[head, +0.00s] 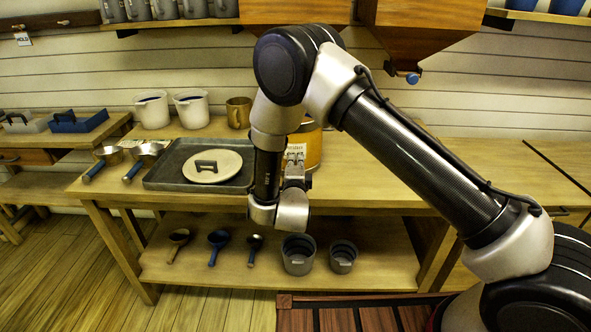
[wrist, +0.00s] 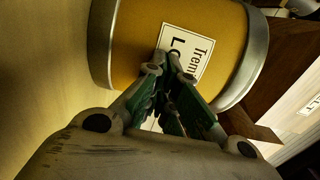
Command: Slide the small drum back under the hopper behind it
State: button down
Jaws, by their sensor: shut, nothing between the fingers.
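The small drum (head: 315,150) is a yellow-orange cylinder standing on the workbench, largely hidden behind my arm in the head view. In the wrist view the drum (wrist: 135,45) has grey metal rims and a white label with dark print. My gripper (head: 295,163) is in front of the drum. In the wrist view its shut fingertips (wrist: 170,70) are empty and overlap the label; I cannot tell whether they touch it. A wooden hopper (head: 295,10) hangs on the wall above and behind the drum, partly hidden by my arm.
A dark tray (head: 160,178) with a round handled lid (head: 213,166) lies left of the drum. Two white pots (head: 152,110) and a brass mug (head: 239,112) stand behind it. Another hopper (head: 420,25) hangs to the right. The bench right of the drum looks clear.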

jog(key=w, duration=2.2)
jog(key=shift+d, duration=0.35)
jog(key=shift+s, duration=0.15)
